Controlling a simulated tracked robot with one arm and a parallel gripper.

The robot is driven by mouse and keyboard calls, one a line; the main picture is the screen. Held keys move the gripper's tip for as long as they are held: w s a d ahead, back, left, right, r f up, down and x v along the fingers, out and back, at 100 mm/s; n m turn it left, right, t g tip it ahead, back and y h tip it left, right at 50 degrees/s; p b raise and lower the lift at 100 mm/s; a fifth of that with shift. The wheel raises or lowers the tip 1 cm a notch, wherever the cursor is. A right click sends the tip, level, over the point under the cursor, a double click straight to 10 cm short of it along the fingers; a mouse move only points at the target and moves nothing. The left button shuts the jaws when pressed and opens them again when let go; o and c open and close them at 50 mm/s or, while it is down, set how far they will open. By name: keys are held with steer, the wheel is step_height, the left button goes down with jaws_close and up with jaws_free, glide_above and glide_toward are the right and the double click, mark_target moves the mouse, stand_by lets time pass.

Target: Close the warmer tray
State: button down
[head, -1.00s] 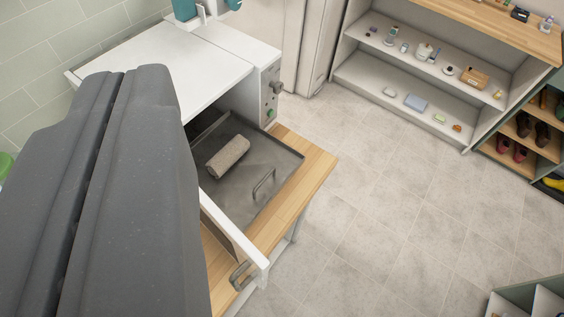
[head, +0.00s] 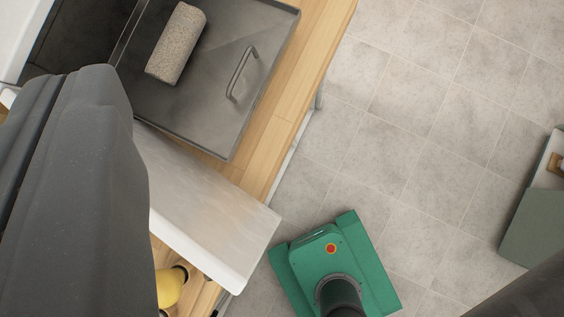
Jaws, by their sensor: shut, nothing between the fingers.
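The warmer tray (head: 195,115) is a grey metal tray with a low rim, in the upper left of the head view. It is pulled out over the wooden counter. Its bent metal handle (head: 238,75) stands near the outer edge. A rolled speckled beige towel (head: 176,43) lies on the tray. The dark warmer opening (head: 70,38) is at the upper left, beside the tray's inner end. My gripper (head: 68,82) is the large dark grey shape at the left. It is shut and empty, apart from the handle, and it hides part of the counter.
A white panel (head: 205,212) stands out beside the tray, between it and a yellow object (head: 170,287) at the lower left. The wooden counter (head: 275,125) edges the tray. Tiled floor (head: 430,130) is clear to the right, with a grey-green unit (head: 545,225) at far right.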

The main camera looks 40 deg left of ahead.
steer(key=d+f+m+g+y+b, duration=0.1)
steer(key=d+f+m+y, duration=0.1)
steer(key=d+f, duration=0.5)
steer(key=d+f+m+g+y+b, duration=0.1)
steer(key=d+f+m, duration=0.1)
steer(key=f, duration=0.9)
steer(key=d+f+m+g+y+b, duration=0.1)
steer(key=d+f+m+y+b, duration=0.1)
steer(key=d+f, duration=0.5)
steer(key=x, duration=0.5)
steer(key=a+r+x, duration=0.1)
steer(key=x, duration=0.4)
steer(key=b+x, duration=0.1)
steer(key=x, duration=0.4)
steer(key=shift+w+a+r, duration=0.2)
steer(key=shift+a+r, duration=0.1)
steer(key=shift+a, duration=0.05)
steer(key=shift+w+a, duration=0.15)
steer(key=shift+w, duration=0.05)
